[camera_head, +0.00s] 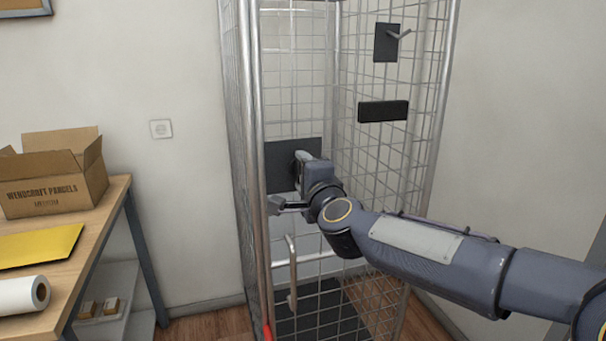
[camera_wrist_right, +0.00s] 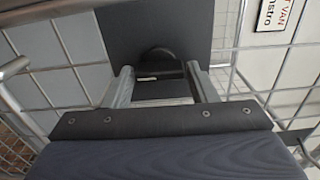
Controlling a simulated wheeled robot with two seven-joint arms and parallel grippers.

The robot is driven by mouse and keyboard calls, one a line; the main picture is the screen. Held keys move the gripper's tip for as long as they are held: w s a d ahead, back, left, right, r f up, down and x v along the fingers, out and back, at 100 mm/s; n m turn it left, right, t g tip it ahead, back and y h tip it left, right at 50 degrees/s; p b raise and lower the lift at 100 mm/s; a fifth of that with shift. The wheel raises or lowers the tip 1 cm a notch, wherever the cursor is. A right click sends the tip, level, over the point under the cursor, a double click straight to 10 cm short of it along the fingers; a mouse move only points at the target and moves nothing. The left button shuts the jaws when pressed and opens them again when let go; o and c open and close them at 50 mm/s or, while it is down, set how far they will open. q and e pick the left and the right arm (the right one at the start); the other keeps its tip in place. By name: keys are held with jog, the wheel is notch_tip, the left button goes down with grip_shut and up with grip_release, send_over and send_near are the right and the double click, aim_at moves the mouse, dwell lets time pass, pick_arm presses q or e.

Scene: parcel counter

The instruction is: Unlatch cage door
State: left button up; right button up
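The wire cage (camera_head: 243,120) stands upright in the middle of the head view. A dark square plate (camera_head: 280,177) sits on its near side; it also shows in the wrist view (camera_wrist_right: 120,35). A dark rounded piece (camera_wrist_right: 158,53) stands out from this plate; I cannot tell for sure that it is the latch. My right gripper (camera_head: 287,182) is in front of the plate. In the wrist view its two fingers (camera_wrist_right: 161,85) are well apart, with the rounded piece beyond and between them. I see no clear contact. My left gripper is not in view.
A black plate with a hook (camera_head: 386,42) and a black block (camera_head: 383,111) are on the cage's right side. A wooden table (camera_head: 112,205) at left carries an open carton (camera_head: 50,190), a yellow envelope (camera_head: 40,245) and a white roll (camera_head: 20,294).

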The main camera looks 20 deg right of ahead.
jog(key=shift+o, duration=1.4)
jog(key=s, duration=0.7)
jog(key=shift+s+p, duration=0.3)
jog(key=shift+s, duration=0.1)
jog(key=shift+d, duration=0.1)
